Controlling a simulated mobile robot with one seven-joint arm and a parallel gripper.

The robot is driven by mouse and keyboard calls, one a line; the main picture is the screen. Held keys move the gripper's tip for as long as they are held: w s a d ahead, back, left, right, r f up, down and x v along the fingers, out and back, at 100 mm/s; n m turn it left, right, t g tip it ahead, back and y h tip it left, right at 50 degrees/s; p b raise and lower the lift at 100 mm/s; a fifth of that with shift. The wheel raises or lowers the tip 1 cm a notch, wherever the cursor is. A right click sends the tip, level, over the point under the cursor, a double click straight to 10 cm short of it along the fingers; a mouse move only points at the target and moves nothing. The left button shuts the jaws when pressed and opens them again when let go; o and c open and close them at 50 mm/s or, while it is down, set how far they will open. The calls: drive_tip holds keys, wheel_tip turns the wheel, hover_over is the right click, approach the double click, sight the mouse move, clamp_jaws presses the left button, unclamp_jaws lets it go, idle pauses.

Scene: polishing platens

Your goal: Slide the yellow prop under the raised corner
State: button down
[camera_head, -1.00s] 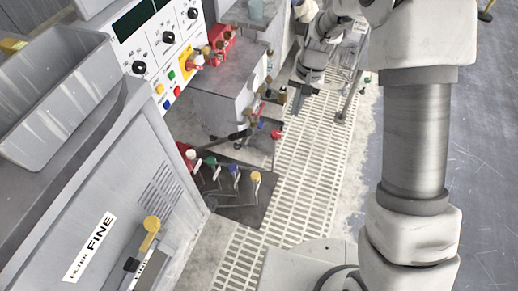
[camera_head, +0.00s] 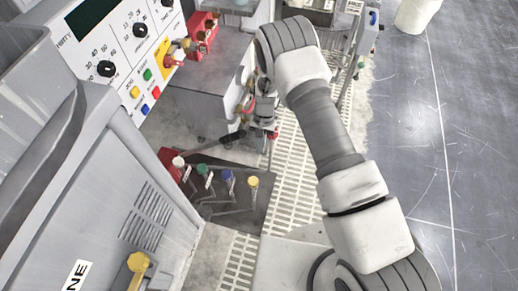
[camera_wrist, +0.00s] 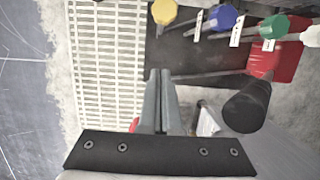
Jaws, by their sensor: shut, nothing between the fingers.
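A yellow-knobbed piece (camera_head: 253,181) is at the right end of a row of colored-knob rods on a dark plate (camera_head: 235,212). Its yellow knob also shows at the top of the wrist view (camera_wrist: 163,11). Another yellow-topped handle (camera_head: 138,263) is on the near cabinet front. I cannot tell which is the prop, and no raised corner is clear to me. My gripper (camera_wrist: 161,74) is shut and empty in the wrist view, its tips appearing near the dark plate's edge.
Blue (camera_head: 228,176), green (camera_head: 201,169) and white (camera_head: 178,161) knobs stand close beside the yellow one. A black rounded end (camera_wrist: 246,105) is right of my fingers. The gray cabinet (camera_head: 110,190) bounds the left; a pale grating (camera_head: 296,170) lies to the right.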

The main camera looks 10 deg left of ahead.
sight(251, 187)
drive_tip(key=s+f+b, duration=0.3)
drive_tip(key=s+f, duration=0.2)
drive_tip(key=f, duration=0.2)
drive_tip(key=shift+s+a, duration=0.25)
drive_tip(key=shift+s, duration=0.1)
drive_tip(key=s, duration=0.2)
drive_tip(key=s+p, duration=0.1)
drive_tip(key=s, duration=0.1)
drive_tip(key=s+p, duration=0.1)
drive_tip(key=s, duration=0.1)
drive_tip(key=shift+s+a+r, duration=0.1)
drive_tip(key=shift+a, duration=0.15)
drive_tip(key=shift+s, duration=0.4)
drive_tip(key=p+v, duration=0.5)
drive_tip(key=v, duration=1.2)
drive_tip(key=shift+w+r+p, duration=0.15)
drive_tip(key=shift+w+p, duration=0.1)
drive_tip(key=shift+p, duration=0.05)
